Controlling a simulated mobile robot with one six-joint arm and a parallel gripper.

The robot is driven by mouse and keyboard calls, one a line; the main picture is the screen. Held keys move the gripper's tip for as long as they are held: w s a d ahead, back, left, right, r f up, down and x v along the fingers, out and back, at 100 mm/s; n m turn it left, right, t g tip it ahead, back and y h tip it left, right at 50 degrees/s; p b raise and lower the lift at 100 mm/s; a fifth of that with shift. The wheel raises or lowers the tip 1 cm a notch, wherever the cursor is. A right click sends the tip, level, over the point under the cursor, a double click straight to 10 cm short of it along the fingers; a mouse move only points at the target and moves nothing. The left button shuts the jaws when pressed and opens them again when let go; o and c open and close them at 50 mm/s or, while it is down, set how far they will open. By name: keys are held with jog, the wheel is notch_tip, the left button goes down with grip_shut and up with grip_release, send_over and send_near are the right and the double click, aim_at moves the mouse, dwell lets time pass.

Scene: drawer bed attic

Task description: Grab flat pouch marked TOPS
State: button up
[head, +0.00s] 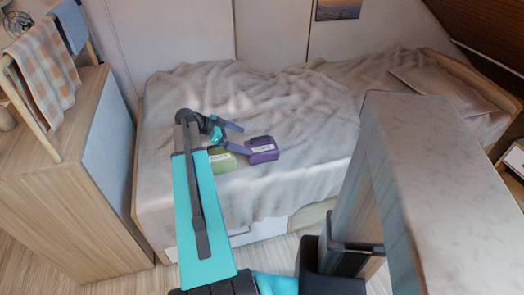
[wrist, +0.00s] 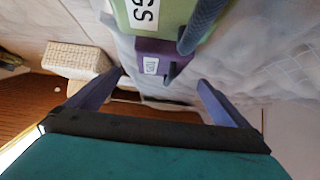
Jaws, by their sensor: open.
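A purple pouch (head: 263,150) with a white label lies on the bed, just right of my gripper (head: 236,144). A green pouch (head: 222,163) lies to its left, partly behind my gripper. In the wrist view the green pouch (wrist: 165,22) shows large letters ending in "GS". The purple pouch (wrist: 150,48) is beside it, with a label too small to read surely. My gripper (wrist: 161,78) is open, its two fingers spread, with no pouch held between them. I cannot read "TOPS" on either pouch.
The bed (head: 300,100) has a rumpled pale cover. A wooden cabinet (head: 70,170) with a checked cloth (head: 45,75) stands at left. A tall pale panel (head: 430,180) rises at front right. A woven basket (wrist: 75,58) shows at left in the wrist view.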

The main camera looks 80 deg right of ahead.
aim_at(261, 145)
jog(key=shift+x, duration=2.75)
jog(key=shift+p+x, duration=0.5)
jog(key=shift+x, duration=2.15)
jog(key=shift+d, duration=0.1)
jog(key=shift+r, duration=0.1)
jog(key=shift+c, duration=0.4)
jog(key=c, duration=0.9)
jog(key=shift+r, duration=0.15)
jog(key=shift+r+b, duration=0.3)
jog(key=shift+r, duration=4.55)
